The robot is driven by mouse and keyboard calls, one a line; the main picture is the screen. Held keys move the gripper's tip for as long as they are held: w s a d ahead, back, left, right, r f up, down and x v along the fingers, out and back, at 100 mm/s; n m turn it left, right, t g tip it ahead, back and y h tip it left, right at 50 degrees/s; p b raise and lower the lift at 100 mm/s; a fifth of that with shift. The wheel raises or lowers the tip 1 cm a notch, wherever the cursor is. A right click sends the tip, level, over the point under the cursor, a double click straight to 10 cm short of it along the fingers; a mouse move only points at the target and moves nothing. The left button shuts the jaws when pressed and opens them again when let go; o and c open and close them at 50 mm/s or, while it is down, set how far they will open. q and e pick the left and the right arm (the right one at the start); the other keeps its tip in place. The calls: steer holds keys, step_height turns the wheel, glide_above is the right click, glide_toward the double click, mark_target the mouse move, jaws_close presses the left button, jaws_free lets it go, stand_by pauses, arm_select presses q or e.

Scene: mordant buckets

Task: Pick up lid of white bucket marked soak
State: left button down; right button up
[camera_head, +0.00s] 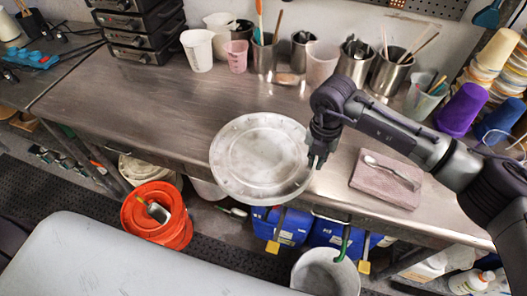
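A large round whitish lid (258,150) is in the middle of the head view, across the front edge of the workbench. My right gripper (316,158) is at the lid's right rim, fingers pointing down, and appears shut on that rim. The exact contact is hard to see. A white bucket (207,190) stands under the bench, mostly hidden by the lid and bench edge. An open white bucket (325,274) stands on the floor at the lower middle. No "soak" marking is readable. My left gripper is not in view.
The steel workbench (130,95) has clear room left of the lid. A spoon (392,172) lies on a pinkish slab (375,190) at right. Cups and tool pots line the back. An orange bucket (175,232) and blue containers (285,228) are below the bench front.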

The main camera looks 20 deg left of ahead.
steer(key=shift+f+p, duration=0.25)
steer(key=shift+p, duration=0.05)
step_height(320, 180, down, 4)
steer(key=shift+r+p, duration=0.2)
steer(key=shift+p, duration=0.75)
steer(key=shift+f, duration=0.6)
jaws_close()
steer(key=shift+r, duration=0.1)
